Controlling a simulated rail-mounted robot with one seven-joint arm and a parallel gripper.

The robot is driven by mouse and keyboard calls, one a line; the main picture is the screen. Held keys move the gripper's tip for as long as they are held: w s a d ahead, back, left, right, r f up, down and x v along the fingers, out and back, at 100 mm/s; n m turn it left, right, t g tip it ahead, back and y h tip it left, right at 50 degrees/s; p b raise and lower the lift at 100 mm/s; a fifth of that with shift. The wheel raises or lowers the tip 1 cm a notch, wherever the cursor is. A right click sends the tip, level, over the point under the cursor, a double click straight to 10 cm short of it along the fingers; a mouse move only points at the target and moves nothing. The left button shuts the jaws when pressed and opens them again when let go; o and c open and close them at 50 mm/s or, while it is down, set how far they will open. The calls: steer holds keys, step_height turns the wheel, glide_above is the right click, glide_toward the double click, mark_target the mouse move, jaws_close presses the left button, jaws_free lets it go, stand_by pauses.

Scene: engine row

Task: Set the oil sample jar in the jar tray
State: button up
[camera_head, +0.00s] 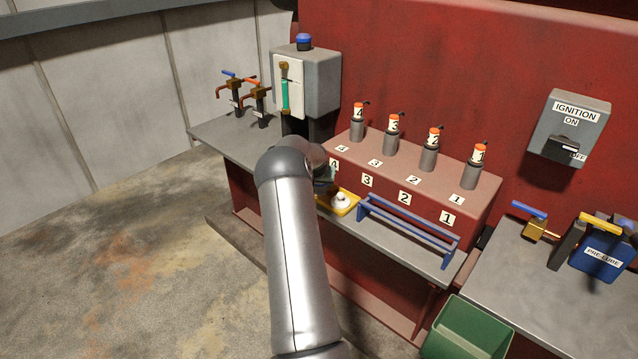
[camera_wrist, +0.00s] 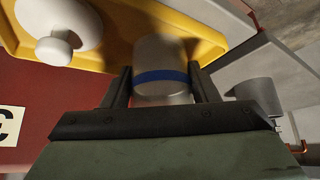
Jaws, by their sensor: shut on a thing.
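In the wrist view, the oil sample jar (camera_wrist: 161,62) is a pale grey cylinder with a blue band. My gripper (camera_wrist: 162,88) is shut on it, with one dark finger on each side. The yellow jar tray (camera_wrist: 108,62) lies right by the jar, which overlaps the tray's edge in the picture; I cannot tell whether the jar touches it. In the head view, the tray (camera_head: 351,210) sits on the grey bench beside the red block. My arm hides the jar and most of my gripper (camera_head: 324,180) there.
A white round piece with a knob (camera_head: 340,200) occupies part of the tray. A blue rail rack (camera_head: 408,232) stands right of the tray. The red block (camera_head: 385,188) with numbered labels rises behind. A grey cylinder (camera_wrist: 256,92) shows right of my gripper in the wrist view.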

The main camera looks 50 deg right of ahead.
steer(key=o, duration=1.2)
steer(key=shift+c, duration=0.2)
steer(key=shift+r, duration=0.25)
steer(key=b+v, duration=0.2)
steer(key=v, duration=1)
steer(key=s+a+r+n+y, duration=0.1)
steer(key=a+r+n+y, duration=0.2)
steer(key=a, duration=1.4)
steer(key=s+a+r+n+y, duration=0.1)
steer(key=a+r+n+y, duration=0.1)
steer(key=a, duration=1.5)
steer(key=s+a+f+n+g, duration=0.1)
steer(key=s+a+n+g, duration=0.2)
steer(key=s+a, duration=1.7)
steer(key=s+n, duration=0.1)
steer(key=n, duration=0.3)
steer(key=shift+a+f+y, duration=0.25)
steer(key=shift+f+y, duration=0.05)
steer(key=shift+f, duration=0.1)
